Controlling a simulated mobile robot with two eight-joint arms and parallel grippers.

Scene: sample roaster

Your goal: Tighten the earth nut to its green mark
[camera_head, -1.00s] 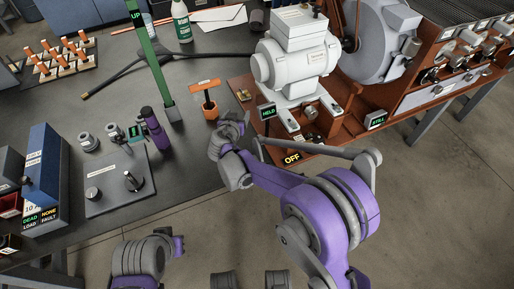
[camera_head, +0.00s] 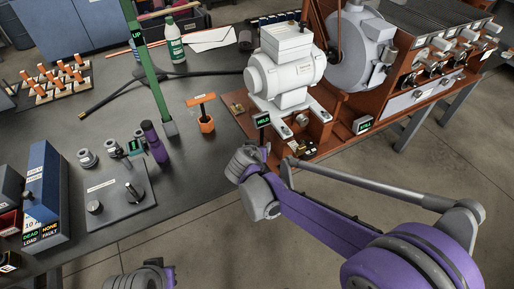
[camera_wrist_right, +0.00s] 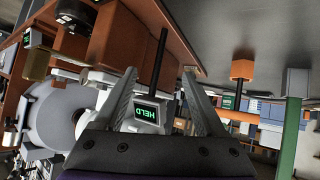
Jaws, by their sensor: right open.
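I cannot pick out the earth nut for sure. A small brass-coloured piece (camera_head: 237,108) sits at the left end of the roaster's orange-brown base, too small to read. No green mark on a nut is readable. An orange T-handled tool (camera_head: 202,99) stands upright in an orange holder (camera_head: 206,124) on the bench, left of the roaster. The holder also shows in the right wrist view (camera_wrist_right: 243,66). My right gripper (camera_wrist_right: 157,85) is open and empty, with the HELD sign (camera_wrist_right: 146,113) beyond its fingers. Only part of my left arm shows, at the bottom edge of the head view.
The white motor (camera_head: 285,75) and grey drum (camera_head: 360,55) stand on the roaster base. The HELD sign (camera_head: 262,120) and STILL sign (camera_head: 363,125) stand at its front. A green post (camera_head: 153,80) rises beside the tool holder. A grey plate with knobs (camera_head: 115,190) lies at front left.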

